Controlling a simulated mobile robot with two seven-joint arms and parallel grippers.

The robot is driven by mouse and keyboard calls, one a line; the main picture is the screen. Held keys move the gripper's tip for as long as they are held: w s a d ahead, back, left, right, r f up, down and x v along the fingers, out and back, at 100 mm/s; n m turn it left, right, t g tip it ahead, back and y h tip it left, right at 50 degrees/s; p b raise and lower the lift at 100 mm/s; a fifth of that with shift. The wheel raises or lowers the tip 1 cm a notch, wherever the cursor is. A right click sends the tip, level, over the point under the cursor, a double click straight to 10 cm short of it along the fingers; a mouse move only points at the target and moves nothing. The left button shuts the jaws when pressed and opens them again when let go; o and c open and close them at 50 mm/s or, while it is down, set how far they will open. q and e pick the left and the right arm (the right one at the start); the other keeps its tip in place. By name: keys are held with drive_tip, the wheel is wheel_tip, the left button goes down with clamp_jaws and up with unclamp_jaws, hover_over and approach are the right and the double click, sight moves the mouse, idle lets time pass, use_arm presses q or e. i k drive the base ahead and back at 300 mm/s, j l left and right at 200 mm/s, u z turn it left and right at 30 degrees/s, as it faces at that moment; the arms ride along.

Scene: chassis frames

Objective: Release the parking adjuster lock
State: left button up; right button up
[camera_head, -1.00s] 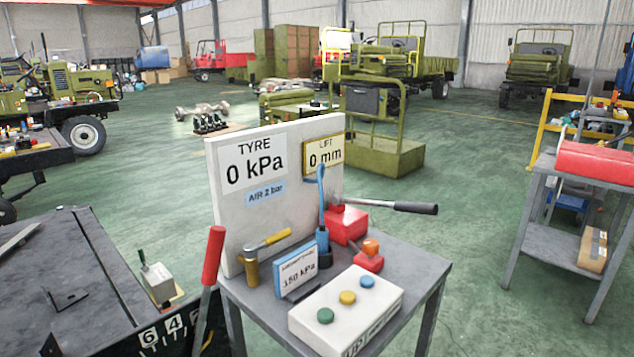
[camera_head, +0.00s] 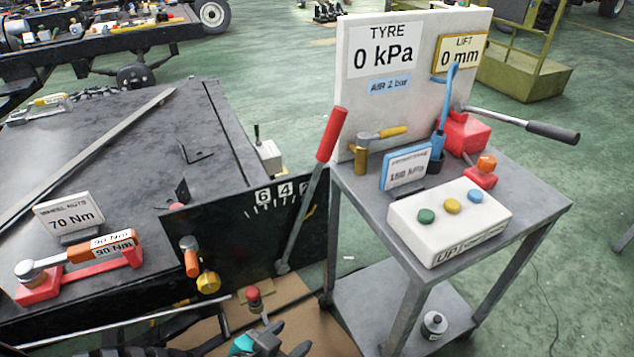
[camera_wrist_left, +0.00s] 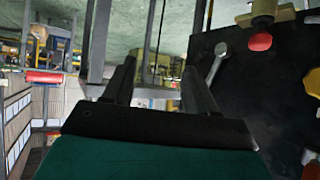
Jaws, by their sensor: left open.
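A black panel (camera_head: 235,240) with a 6-4 scale stands below the bench edge. On it are an orange-handled lever (camera_head: 191,258) and a yellow knob (camera_head: 208,282); I cannot tell which is the parking adjuster lock. A long red-handled lever (camera_head: 325,135) rises at the panel's right end. A red-knobbed lever (camera_head: 253,294) stands low in front. My left gripper (camera_head: 286,338) is at the bottom edge, below the panel and apart from it. In the left wrist view its fingers (camera_wrist_left: 158,88) are apart with nothing between them. My right gripper is out of view.
A grey cart (camera_head: 460,235) with a gauge board (camera_head: 400,80) and a white button box (camera_head: 450,222) stands to the right. A torque wrench (camera_head: 100,250) lies on the black bench (camera_head: 110,170) at left. Green floor (camera_head: 580,290) is clear at far right.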

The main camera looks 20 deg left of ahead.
sight(189, 244)
drive_tip(key=u, duration=1.55)
drive_tip(key=j+z, duration=0.25)
drive_tip(key=z, duration=0.15)
drive_tip(key=j+z, duration=0.2)
drive_tip(key=z, duration=0.2)
drive_tip(key=k+j+z, duration=0.15)
drive_tip(key=z, duration=0.25)
